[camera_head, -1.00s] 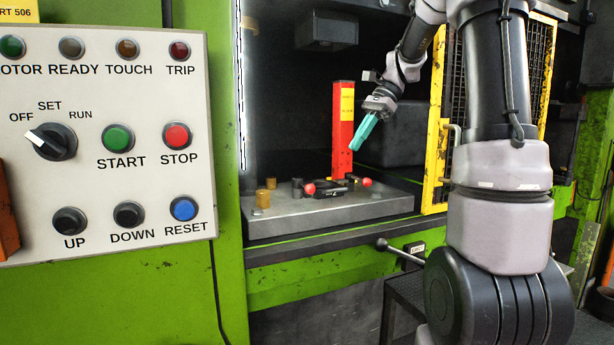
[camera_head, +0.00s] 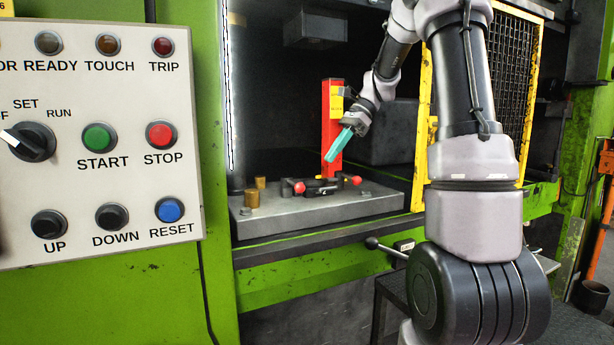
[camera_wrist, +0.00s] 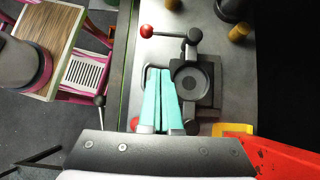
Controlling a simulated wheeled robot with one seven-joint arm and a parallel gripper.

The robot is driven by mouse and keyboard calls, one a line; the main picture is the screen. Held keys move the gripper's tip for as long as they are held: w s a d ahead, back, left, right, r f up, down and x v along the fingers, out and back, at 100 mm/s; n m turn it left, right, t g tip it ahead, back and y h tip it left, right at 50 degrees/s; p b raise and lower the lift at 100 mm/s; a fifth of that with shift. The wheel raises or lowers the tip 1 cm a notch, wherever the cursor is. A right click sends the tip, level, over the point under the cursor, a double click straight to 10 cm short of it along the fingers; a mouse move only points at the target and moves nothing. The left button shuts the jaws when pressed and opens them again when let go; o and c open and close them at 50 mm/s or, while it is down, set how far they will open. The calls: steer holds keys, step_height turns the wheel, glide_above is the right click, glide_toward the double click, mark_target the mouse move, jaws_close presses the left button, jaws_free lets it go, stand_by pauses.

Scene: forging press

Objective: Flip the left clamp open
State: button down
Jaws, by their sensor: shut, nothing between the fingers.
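The left clamp's red ball (camera_head: 300,188) shows at the left of the black fixture (camera_head: 322,190) on the grey press bed. In the wrist view this ball (camera_wrist: 146,31) sits at the top, on a thin dark lever running to a black pivot (camera_wrist: 193,38). The right clamp's red ball (camera_head: 357,180) is on the other side; in the wrist view (camera_wrist: 135,123) it is partly hidden. My gripper (camera_head: 331,159), with teal fingers, is shut and empty above the fixture. In the wrist view its fingertips (camera_wrist: 160,70) point towards the left clamp, apart from its ball.
A red post (camera_head: 331,125) stands behind the fixture, close to my gripper. Brass pegs (camera_head: 253,199) stand on the bed at left. A yellow mesh guard (camera_head: 420,125) is at right. The control panel (camera_head: 95,200) fills the left. Bare bed lies in front of the fixture.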

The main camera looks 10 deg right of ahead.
mark_target(298, 184)
steer(key=x, duration=0.6)
steer(key=shift+s+a+f, duration=0.15)
steer(key=shift+s+a, duration=0.05)
steer(key=shift+a, duration=0.8)
steer(key=shift+s+a+f, duration=0.15)
steer(key=shift+s+a, duration=0.05)
steer(key=shift+a, duration=0.75)
steer(key=shift+s+a+m+t, duration=0.4)
steer(key=shift+m+t, duration=0.1)
steer(key=shift+m, duration=0.3)
steer(key=a+m+t, duration=0.2)
steer(key=m, duration=0.1)
steer(key=shift+s, duration=0.4)
steer(key=a+m+t, duration=0.1)
steer(key=m, duration=0.1)
steer(key=a+m+t+h, duration=0.1)
steer(key=shift+s+m, duration=0.1)
steer(key=shift+m, duration=0.3)
steer(key=shift+w+a+t, duration=0.15)
steer(key=shift+a, duration=0.45)
steer(key=shift+w+a+t, duration=0.15)
steer(key=shift+w+a, duration=0.05)
steer(key=shift+a, duration=0.4)
